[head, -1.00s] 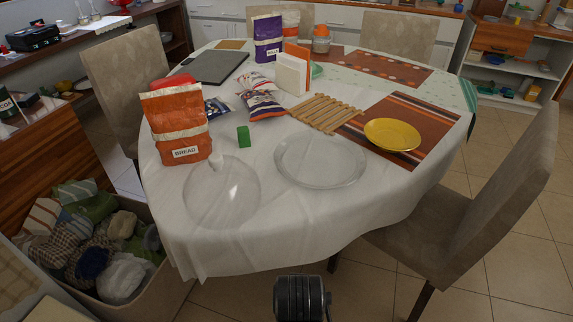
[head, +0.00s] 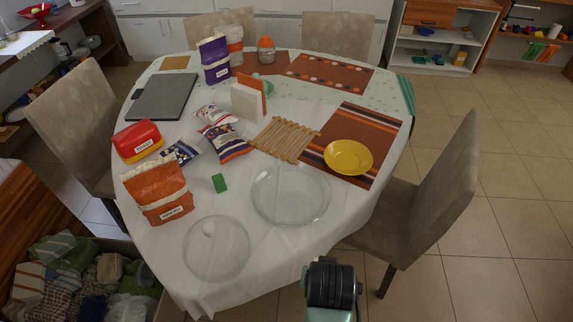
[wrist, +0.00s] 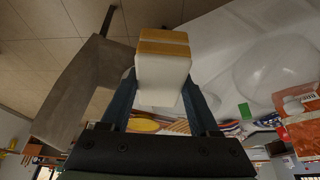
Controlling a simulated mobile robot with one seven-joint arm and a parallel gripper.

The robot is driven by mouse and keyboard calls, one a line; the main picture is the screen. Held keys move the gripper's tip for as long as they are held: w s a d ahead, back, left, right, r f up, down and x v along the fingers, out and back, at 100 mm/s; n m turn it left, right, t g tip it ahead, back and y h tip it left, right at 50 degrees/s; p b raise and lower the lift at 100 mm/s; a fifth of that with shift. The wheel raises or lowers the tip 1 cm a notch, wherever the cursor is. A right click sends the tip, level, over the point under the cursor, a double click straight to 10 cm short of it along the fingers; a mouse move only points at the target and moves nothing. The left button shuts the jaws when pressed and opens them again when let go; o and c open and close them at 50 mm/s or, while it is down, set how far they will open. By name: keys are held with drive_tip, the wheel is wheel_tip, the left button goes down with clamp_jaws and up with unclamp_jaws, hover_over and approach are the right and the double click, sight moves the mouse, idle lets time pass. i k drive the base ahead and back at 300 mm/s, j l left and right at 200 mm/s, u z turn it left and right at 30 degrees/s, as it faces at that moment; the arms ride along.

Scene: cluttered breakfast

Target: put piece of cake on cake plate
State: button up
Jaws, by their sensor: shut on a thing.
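My gripper (wrist: 162,85) is shut on a piece of cake (wrist: 162,65), a white block with golden-brown layers, held between the two fingers in the wrist view. The clear glass cake plate (head: 290,220) lies on the white cloth near the front of the table, empty. A clear dome lid with a knob (head: 216,262) rests on the cloth to its lower left. In the head view my arm shows at the bottom edge, in front of the table; the fingers and the cake are hidden there.
A yellow plate (head: 348,157) and a wooden slatted rack (head: 285,138) lie beyond the cake plate. A small green block (head: 219,183), an orange bag (head: 158,190) and snack packets (head: 226,142) are to the left. A chair (head: 435,200) stands at the right.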

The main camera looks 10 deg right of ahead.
sight(291, 195)
drive_tip(key=i, duration=1.1)
